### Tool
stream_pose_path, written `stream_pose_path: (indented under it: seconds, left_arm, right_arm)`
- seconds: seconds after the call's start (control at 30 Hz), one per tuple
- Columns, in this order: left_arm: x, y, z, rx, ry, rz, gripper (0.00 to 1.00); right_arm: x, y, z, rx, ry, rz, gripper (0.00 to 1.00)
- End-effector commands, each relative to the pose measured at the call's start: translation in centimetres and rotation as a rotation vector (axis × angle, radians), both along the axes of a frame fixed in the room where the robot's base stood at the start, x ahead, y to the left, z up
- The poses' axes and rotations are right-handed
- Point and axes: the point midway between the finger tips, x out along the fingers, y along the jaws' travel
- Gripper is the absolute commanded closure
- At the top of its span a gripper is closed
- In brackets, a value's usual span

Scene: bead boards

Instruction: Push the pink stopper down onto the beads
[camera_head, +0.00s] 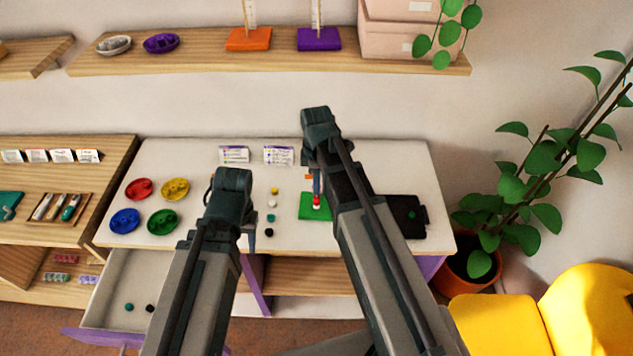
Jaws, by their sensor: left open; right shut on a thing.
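A green board (306,211) lies on the white table with a short upright stack of beads (316,200) on it, red and white low down and blue above. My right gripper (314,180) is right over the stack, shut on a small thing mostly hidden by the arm. A small orange-pink piece (309,177) shows at its fingers; I cannot tell for certain that it is the pink stopper. My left gripper (249,238) is open, low over the table's front edge and left of the board; its fingers are mostly hidden.
Loose beads, including a yellow one (275,190), lie in a column left of the board. Red (139,188), yellow, blue and green dishes stand at left. A black tray (420,225) is at right. An open drawer (105,290) juts out at front left.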

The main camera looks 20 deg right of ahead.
Motion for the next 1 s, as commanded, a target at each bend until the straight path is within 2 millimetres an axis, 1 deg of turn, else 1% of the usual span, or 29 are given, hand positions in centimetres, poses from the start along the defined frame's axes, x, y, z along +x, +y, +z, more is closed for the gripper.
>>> stream_pose_path:
  seconds: [0.4,0.8,1.0]
  left_arm:
    - [0.00,0.00,-0.10,0.000,0.000,0.000,0.55]
    - [0.00,0.00,-1.01,0.000,0.000,0.000,0.55]
    - [0.00,0.00,-0.97,0.000,0.000,0.000,0.55]
  right_arm:
    - [0.00,0.00,-0.10,0.000,0.000,0.000,1.00]
    - [0.00,0.00,-1.01,0.000,0.000,0.000,1.00]
    - [0.00,0.00,-0.96,0.000,0.000,0.000,1.00]
